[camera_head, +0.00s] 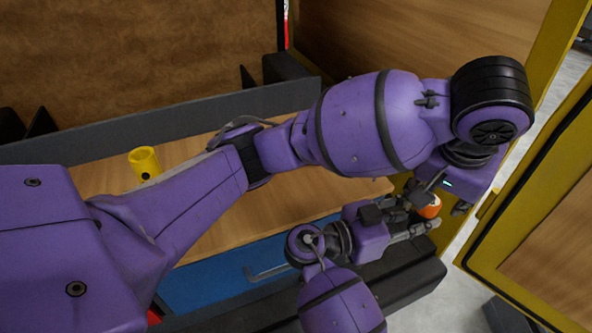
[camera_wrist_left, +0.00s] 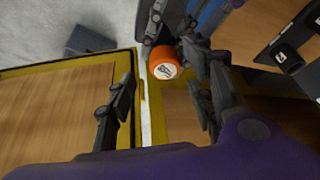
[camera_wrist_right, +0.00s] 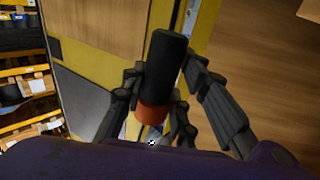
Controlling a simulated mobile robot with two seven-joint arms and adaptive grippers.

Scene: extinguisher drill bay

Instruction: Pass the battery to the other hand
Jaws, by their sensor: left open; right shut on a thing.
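The battery (camera_head: 430,207) shows its orange end in the head view, between the two grippers at the right. In the right wrist view it is a black cylinder (camera_wrist_right: 165,60) with an orange end, between the fingers of my right gripper (camera_wrist_right: 160,85). My right gripper (camera_head: 424,222) is shut on it. My left gripper (camera_head: 438,200) is open above and around the orange end. In the left wrist view the round orange end (camera_wrist_left: 164,64) faces the camera, between and just beyond the open left fingertips; I cannot tell whether they touch it.
A yellow cylindrical holder (camera_head: 145,164) stands on the wooden worktop (camera_head: 225,222) at the left. A blue drawer front (camera_head: 220,275) with a handle lies below the worktop. A yellow-framed wooden panel (camera_head: 545,210) stands close at the right of the grippers.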

